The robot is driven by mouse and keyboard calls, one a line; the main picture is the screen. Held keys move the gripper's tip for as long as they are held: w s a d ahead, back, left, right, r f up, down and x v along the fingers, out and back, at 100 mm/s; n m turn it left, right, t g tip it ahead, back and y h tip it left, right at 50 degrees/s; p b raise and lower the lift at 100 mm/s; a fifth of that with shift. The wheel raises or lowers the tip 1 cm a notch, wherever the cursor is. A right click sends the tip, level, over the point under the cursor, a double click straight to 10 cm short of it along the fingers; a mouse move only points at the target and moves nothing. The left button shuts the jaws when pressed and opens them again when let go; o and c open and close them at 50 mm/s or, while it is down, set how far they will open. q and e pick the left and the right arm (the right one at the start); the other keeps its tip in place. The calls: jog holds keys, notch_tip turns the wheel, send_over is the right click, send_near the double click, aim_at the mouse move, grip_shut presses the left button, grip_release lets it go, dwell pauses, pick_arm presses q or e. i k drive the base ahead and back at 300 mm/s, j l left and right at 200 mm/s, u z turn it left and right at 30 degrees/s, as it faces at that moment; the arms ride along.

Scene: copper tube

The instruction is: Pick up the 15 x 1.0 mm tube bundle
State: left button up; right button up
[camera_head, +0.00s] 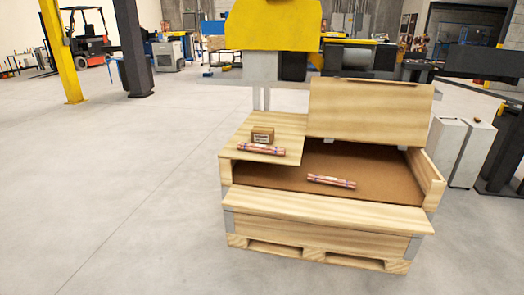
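Two copper-coloured tube bundles are in view. One tube bundle (261,150) lies on the light wooden board (287,128) at the left of a wooden pallet crate (318,238). The other tube bundle (331,181) lies lower, on the brown floor (385,178) inside the crate. Both have bands or labels around them. The print is too small to read, so I cannot tell which is the 15 x 1.0 mm one. Neither of my grippers is in view.
A small brown box (262,135) sits behind the bundle on the board. An upright wooden panel (369,109) stands at the crate's back. White bins (462,152) stand to the right. A yellow machine (272,25) is behind. The concrete floor (120,190) at left is clear.

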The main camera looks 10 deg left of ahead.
aim_at(259, 148)
jog(key=i+j+z, duration=0.1)
jog(key=z, duration=0.4)
jog(key=i+j+z, duration=0.15)
jog(key=j, duration=0.15)
jog(key=i+j+z, duration=0.15)
jog(key=j, duration=0.15)
jog(key=i+j+z, duration=0.2)
jog(key=i+j, duration=0.15)
jog(key=j, duration=0.35)
jog(key=i+j+z, duration=0.1)
jog(key=j, duration=0.4)
jog(key=i+j+z, duration=0.1)
jog(key=j, duration=0.4)
jog(key=i+j, duration=0.1)
jog(key=j, duration=0.45)
